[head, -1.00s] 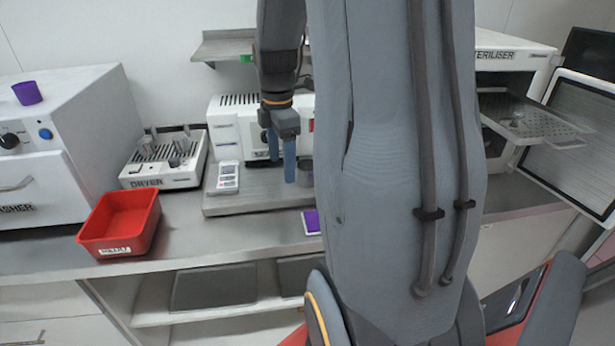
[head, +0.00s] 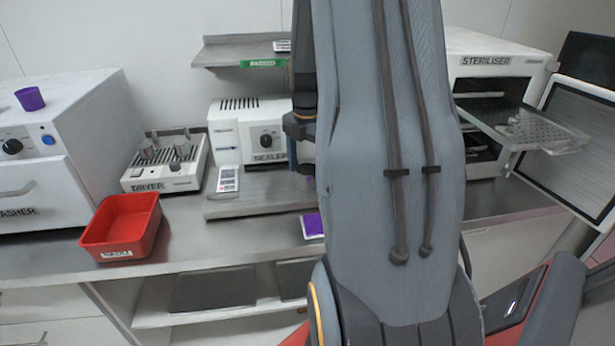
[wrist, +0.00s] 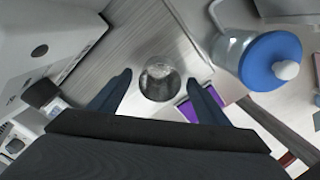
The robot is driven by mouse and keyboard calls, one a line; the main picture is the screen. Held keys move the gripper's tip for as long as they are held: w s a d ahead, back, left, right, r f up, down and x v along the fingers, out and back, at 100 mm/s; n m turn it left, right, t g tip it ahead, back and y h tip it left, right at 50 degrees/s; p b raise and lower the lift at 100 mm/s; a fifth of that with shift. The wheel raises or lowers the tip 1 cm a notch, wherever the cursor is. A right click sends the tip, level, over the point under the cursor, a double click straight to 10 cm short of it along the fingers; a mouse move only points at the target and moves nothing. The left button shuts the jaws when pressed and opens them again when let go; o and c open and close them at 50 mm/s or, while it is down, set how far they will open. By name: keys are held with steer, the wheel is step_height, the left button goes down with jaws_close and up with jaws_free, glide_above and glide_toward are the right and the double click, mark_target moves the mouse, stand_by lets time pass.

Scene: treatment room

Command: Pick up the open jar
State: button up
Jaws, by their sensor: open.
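The open jar (wrist: 160,82) is a round, clear-looking vessel with a grey, speckled inside, seen from above with no lid on it. In the wrist view it stands on a pale surface, framed between the two blue fingertips. My gripper (wrist: 158,79) is open, with a finger to each side of the jar and no clear contact. How far the fingertips are above the jar is hard to tell. In the head view my arm hides the jar and most of the gripper. A second jar with a blue lid (wrist: 270,60) and white knob stands to the right in the wrist view.
A purple-and-white packet (wrist: 196,104) lies close to the right finger. The white sealer (head: 240,130) stands at the back of the raised board (head: 255,200). A red tray (head: 120,226), the dryer (head: 165,180) and washer are left; the steriliser's open door and shelf are right.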

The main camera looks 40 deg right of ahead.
steer(key=shift+f, duration=1.1)
steer(key=c, duration=1.2)
steer(key=shift+c, duration=0.2)
steer(key=shift+r, duration=0.15)
